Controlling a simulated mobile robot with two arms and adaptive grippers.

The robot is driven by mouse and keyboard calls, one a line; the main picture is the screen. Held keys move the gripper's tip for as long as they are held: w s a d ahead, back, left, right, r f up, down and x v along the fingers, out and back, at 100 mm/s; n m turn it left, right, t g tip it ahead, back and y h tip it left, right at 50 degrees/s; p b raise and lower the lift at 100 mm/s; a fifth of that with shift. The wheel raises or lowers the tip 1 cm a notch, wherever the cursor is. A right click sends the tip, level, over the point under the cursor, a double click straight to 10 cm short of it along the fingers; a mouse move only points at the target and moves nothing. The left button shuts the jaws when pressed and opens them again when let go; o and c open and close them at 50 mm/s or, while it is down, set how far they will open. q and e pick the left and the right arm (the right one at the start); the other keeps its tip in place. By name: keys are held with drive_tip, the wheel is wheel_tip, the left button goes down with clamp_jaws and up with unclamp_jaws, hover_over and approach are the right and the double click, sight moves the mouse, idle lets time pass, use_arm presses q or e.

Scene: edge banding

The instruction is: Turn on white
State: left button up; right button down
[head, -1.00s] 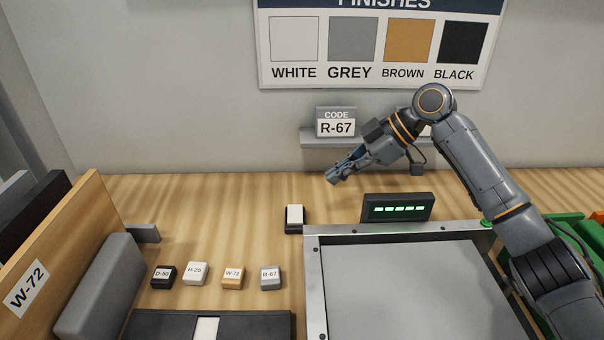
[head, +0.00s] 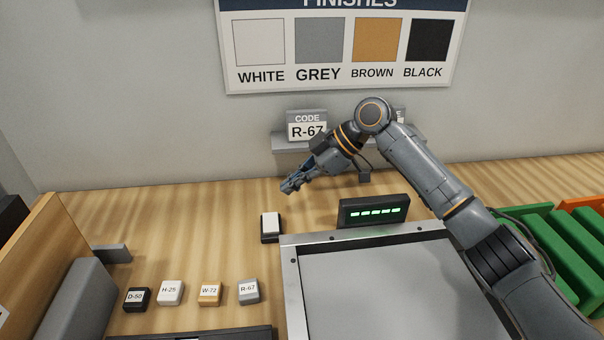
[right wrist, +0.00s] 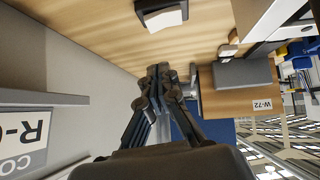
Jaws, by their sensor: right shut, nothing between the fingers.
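A switch with a white rocker (head: 270,224) on a black base stands on the wooden bench, just left of the metal-framed panel. It also shows at the top of the right wrist view (right wrist: 165,18). My right gripper (head: 287,187) is shut and empty, above and slightly right of the switch in the head view, apart from it. In the right wrist view its closed fingertips (right wrist: 158,72) point toward the bench, with the switch beyond them. A white block labelled H-25 (head: 170,293) lies at the front left. The finishes board has a white swatch (head: 259,42). My left gripper is out of view.
Blocks D-50 (head: 137,299), W-72 (head: 210,294) and R-67 (head: 249,291) sit beside the white block. A display with green bars (head: 374,211) stands behind the grey panel (head: 390,285). A CODE R-67 sign (head: 307,126) rests on the wall shelf. Green bins stand right.

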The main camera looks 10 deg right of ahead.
sight(267, 215)
drive_tip(key=x, duration=0.4)
drive_tip(key=shift+p, duration=0.35)
drive_tip(key=f, duration=0.3)
drive_tip(key=shift+w+a+f+p, duration=0.2)
drive_tip(key=shift+w+a+p, duration=0.05)
drive_tip(key=shift+a+p, duration=0.1)
drive_tip(key=shift+w+d+f, duration=0.1)
drive_tip(key=shift+f, duration=0.45)
drive_tip(key=shift+f, duration=0.1)
